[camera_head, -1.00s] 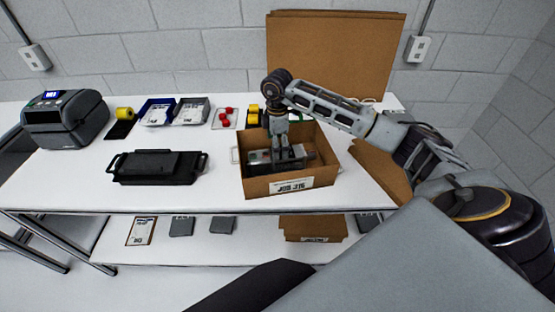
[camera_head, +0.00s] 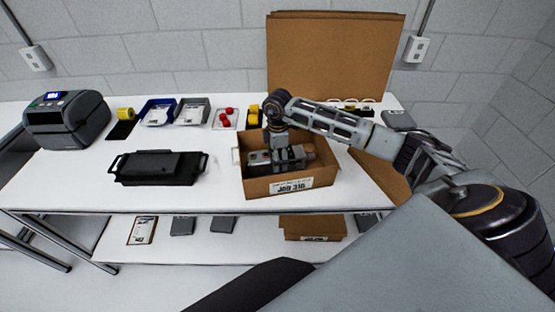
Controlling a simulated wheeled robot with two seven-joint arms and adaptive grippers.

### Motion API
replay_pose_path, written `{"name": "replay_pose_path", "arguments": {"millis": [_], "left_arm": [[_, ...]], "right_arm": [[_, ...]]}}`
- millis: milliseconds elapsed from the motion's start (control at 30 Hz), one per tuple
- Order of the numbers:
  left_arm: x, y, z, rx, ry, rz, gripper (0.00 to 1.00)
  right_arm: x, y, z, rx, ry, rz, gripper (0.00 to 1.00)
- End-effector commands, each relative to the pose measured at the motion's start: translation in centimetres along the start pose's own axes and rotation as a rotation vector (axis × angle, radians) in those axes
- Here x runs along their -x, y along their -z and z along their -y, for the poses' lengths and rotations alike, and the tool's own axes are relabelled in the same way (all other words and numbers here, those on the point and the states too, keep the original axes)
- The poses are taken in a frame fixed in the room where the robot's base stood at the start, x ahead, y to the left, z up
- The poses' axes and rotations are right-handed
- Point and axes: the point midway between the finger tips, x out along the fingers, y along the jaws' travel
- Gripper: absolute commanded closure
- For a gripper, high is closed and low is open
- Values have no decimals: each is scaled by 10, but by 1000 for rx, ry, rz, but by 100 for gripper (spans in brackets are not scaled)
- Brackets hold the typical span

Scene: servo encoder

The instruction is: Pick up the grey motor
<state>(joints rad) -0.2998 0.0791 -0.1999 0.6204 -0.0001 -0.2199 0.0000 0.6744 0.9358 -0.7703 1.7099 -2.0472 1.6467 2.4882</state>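The grey motor (camera_head: 260,158) lies inside the open cardboard box (camera_head: 291,185) on the white table. The box has a white label on its front. My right gripper (camera_head: 287,163) points down into the box, beside or around the grey motor. Its fingertips are low in the box and small in view, so I cannot tell whether they are open or shut on the motor. My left gripper is not in view.
A black tray-like fixture (camera_head: 160,168) lies left of the box. A label printer (camera_head: 67,119), blue bin (camera_head: 158,112), grey bin (camera_head: 193,111) and red parts (camera_head: 227,113) stand along the back. A large cardboard sheet (camera_head: 334,55) stands behind.

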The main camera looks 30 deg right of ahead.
Motion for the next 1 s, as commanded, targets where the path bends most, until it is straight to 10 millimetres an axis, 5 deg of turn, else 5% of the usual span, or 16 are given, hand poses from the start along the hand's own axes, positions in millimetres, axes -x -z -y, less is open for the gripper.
{"name": "replay_pose_path", "arguments": {"millis": [500,1000], "left_arm": [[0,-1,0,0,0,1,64],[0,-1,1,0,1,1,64]], "right_arm": [[-3,0,0,0,-1,-1,12],[-3,0,0,0,0,-1,76]]}}
